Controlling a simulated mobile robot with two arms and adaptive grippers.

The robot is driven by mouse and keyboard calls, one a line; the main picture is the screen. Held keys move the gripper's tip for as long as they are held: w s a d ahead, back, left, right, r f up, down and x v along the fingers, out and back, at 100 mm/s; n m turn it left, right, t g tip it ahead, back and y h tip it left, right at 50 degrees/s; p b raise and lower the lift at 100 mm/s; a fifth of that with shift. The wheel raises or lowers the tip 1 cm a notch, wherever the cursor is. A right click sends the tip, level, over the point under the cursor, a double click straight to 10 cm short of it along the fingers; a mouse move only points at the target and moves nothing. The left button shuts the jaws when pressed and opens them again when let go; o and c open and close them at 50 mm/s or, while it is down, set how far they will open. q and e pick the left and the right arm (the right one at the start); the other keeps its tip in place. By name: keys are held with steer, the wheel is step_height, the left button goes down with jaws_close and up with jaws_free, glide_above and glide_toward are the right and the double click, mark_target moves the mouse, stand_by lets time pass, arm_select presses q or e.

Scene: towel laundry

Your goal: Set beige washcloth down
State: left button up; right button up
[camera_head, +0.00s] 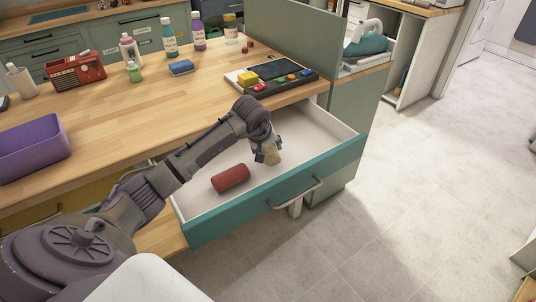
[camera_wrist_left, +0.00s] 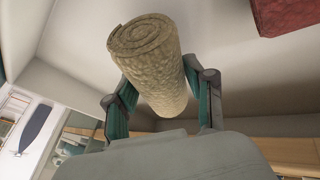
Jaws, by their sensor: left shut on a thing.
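The beige washcloth (camera_wrist_left: 160,75) is rolled up and held between the two fingers of my left gripper (camera_wrist_left: 165,100). In the head view the left gripper (camera_head: 268,152) is over the open white-lined drawer (camera_head: 320,125), towards its right part, with a bit of the beige washcloth (camera_head: 273,157) showing below it. I cannot tell whether the roll touches the drawer floor. A red rolled cloth (camera_head: 230,178) lies in the drawer to the left of the gripper; part of it shows at the top right of the wrist view (camera_wrist_left: 285,12). My right gripper is not in view.
The drawer's teal front (camera_head: 235,212) has a metal handle (camera_head: 296,193). On the wooden counter (camera_head: 110,130) stand a purple bin (camera_head: 32,150), a red radio (camera_head: 76,69), several bottles and a dark tray with coloured blocks (camera_head: 280,77). Free drawer floor surrounds the red roll.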

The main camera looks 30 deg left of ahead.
arm_select(q)
step_height(320, 180, down, 3)
steer(key=shift+f, duration=0.1)
steer(key=shift+s+d+f+b, duration=0.1)
steer(key=shift+f+b, duration=0.25)
steer(key=shift+f, duration=0.05)
steer(key=o, duration=0.8)
steer(key=shift+o, duration=1.5)
steer(key=shift+f, duration=0.15)
